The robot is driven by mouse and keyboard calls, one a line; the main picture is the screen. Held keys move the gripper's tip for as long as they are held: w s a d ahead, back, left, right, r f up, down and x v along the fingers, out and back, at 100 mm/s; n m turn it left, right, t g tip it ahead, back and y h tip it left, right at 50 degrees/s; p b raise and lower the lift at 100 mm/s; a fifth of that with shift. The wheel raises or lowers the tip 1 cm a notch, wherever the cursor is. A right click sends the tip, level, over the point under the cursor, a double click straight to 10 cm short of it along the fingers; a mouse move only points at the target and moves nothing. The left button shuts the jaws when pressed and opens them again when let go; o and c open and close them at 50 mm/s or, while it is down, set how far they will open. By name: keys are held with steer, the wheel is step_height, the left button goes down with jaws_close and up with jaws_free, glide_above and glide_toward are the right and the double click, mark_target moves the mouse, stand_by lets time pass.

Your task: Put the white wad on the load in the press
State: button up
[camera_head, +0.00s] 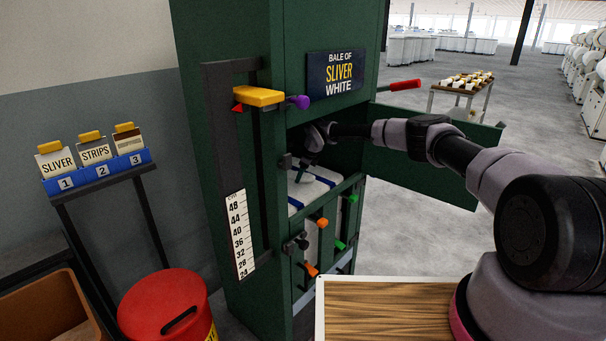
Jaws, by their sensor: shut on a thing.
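The green press (229,150) stands in the middle, with its door (425,158) open to the right. Its sign reads "BALE OF SLIVER WHITE". The white load (318,184) with blue straps lies in the press chamber. My arm reaches in from the right through the opening. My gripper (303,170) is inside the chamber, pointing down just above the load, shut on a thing. The white wad does not stand out against the white load, and the fingertips are small and shadowed. I cannot tell whether the wad touches the load.
A yellow pointer (259,96) sits above a height scale (239,233). Orange and green handles line the press front. A blue rack (98,172) of labelled cards, a red drum (163,305) and a brown bin (48,311) stand left. A wood-topped surface (385,310) is in front.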

steer(key=shift+f, duration=0.1)
steer(key=o, duration=1.1)
steer(key=shift+c, duration=0.2)
steer(key=o, duration=0.3)
